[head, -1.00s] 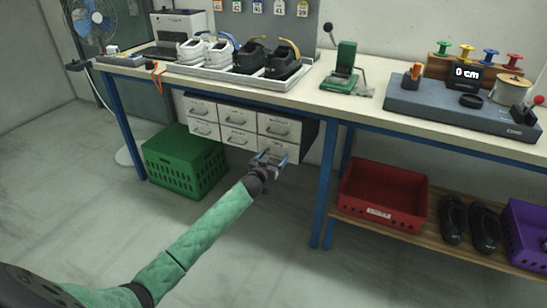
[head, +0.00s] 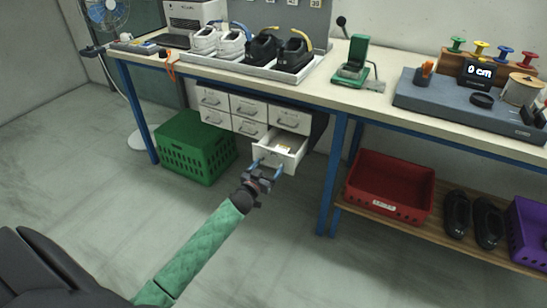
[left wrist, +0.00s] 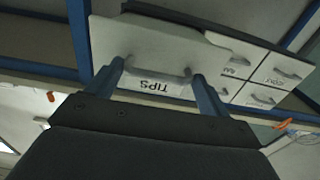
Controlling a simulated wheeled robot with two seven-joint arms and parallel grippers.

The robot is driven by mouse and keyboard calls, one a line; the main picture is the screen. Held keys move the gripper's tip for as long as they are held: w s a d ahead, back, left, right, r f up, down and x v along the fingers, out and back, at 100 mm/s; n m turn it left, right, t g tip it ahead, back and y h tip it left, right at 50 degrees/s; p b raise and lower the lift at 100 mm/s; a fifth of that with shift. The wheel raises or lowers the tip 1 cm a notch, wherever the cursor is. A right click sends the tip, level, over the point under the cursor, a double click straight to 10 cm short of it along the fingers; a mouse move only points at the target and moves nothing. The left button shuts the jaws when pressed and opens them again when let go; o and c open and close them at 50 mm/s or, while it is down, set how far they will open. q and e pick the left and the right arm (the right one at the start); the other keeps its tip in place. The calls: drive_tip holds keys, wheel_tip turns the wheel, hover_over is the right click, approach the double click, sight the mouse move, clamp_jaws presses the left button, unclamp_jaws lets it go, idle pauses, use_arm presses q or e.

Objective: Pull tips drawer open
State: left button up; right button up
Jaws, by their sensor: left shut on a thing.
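The tips drawer (head: 287,149) is the lower right drawer of a white drawer block under the bench. It stands partly open, and a small yellowish item shows inside it. In the left wrist view its front (left wrist: 140,52) carries a label reading TIPS, upside down in the picture. My left gripper (head: 266,170) is at the front of this drawer, shut on its handle (left wrist: 160,73), with one blue finger towards each end of the handle. My right gripper is not in view.
The other drawers (head: 247,106) of the block are shut. A green crate (head: 195,148) stands on the floor to the left. A blue table leg (head: 334,175) and a red bin (head: 390,190) are to the right. The floor before the drawers is clear.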

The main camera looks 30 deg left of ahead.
use_arm(q)
drive_tip(key=shift+s+a+r+p, duration=0.15)
drive_tip(key=shift+s+p, duration=0.45)
drive_tip(key=shift+s, duration=1.7)
drive_tip(key=o, duration=1.1)
drive_tip(key=shift+a, duration=0.1)
drive_tip(key=shift+s, duration=0.1)
drive_tip(key=s, duration=0.7)
drive_tip(key=shift+s, duration=0.35)
